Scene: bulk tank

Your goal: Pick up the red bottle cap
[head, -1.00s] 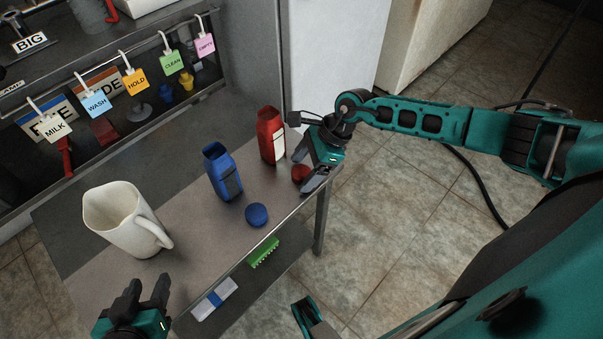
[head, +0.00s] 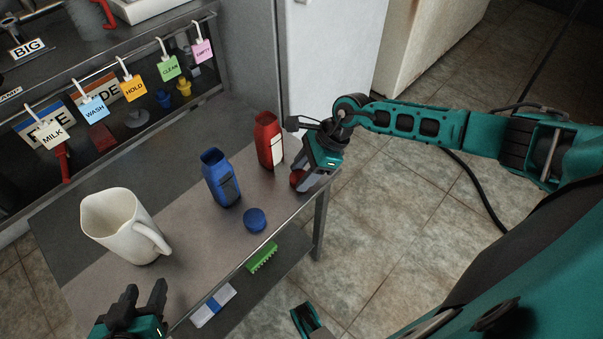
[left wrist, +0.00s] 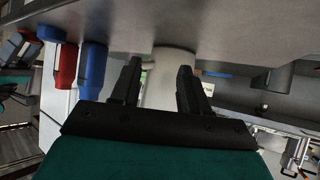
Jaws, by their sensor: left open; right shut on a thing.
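The red bottle cap (head: 297,179) is at the right end of the steel table in the head view. My right gripper (head: 310,182) is shut on it, and its fingers hide part of it. I cannot tell whether the cap is clear of the table top. The open red bottle (head: 268,140) stands upright just left of this gripper. My left gripper (head: 143,302) is open and empty at the table's front left, in front of the white jug. Its two fingers also show spread in the left wrist view (left wrist: 155,80).
A blue bottle (head: 222,180) and a blue cap (head: 255,220) are mid-table. A white jug (head: 122,228) stands at the left. A green brush (head: 263,257) and a white and blue item (head: 213,306) lie on the lower shelf. Coloured tags hang from a rail behind.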

